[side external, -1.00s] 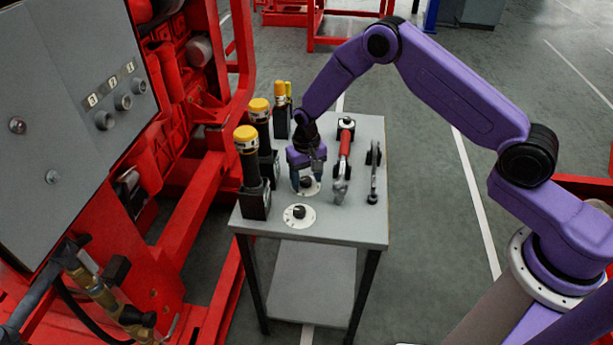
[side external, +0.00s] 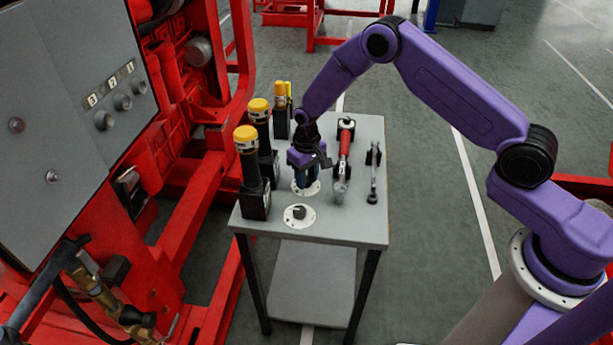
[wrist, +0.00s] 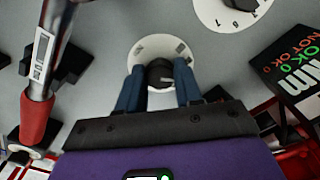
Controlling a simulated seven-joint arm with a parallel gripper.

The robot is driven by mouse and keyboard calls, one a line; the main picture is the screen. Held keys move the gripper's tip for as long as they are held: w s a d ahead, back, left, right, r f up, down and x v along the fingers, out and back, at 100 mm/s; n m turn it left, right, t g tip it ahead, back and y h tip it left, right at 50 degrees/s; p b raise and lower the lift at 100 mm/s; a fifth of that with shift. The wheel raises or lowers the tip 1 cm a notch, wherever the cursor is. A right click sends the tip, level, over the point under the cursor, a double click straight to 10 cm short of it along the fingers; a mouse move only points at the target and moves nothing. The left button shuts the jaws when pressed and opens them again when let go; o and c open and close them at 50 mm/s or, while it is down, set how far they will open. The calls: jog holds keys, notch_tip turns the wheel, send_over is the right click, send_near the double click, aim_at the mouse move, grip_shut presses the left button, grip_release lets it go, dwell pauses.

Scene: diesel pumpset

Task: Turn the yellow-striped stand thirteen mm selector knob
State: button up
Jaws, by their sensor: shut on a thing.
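Two round white dial plates with dark knobs lie on the grey table. The knob (wrist: 159,73) of the farther dial plate (wrist: 157,46) sits between my gripper's blue fingers in the wrist view. My gripper (side external: 305,182) points down over this plate in the side view, and its fingers largely hide the knob there. My gripper (wrist: 160,82) is shut on that knob. The nearer dial (side external: 299,215) is uncovered, and its plate with printed numbers also shows at the top of the wrist view (wrist: 235,8). I cannot make out yellow stripes near either knob.
Yellow-capped black tools (side external: 247,160) stand in black holders left of the dials. A red-handled wrench (side external: 345,150) and a smaller grey tool (side external: 374,175) lie right of my gripper. The red pumpset frame (side external: 190,220) borders the table's left side. The table's front right is clear.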

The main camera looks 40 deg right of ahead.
aim_at(307, 179)
jog(key=n, duration=0.5)
jog(key=shift+d+n, duration=0.1)
jog(key=shift+n, duration=0.2)
jog(key=n, duration=0.5)
jog(key=shift+w, duration=0.1)
dwell(0.3)
jog(key=o, duration=1)
jog(key=shift+o, duration=0.2)
notch_tip(307, 179, up, 18)
jog(key=shift+f, duration=0.25)
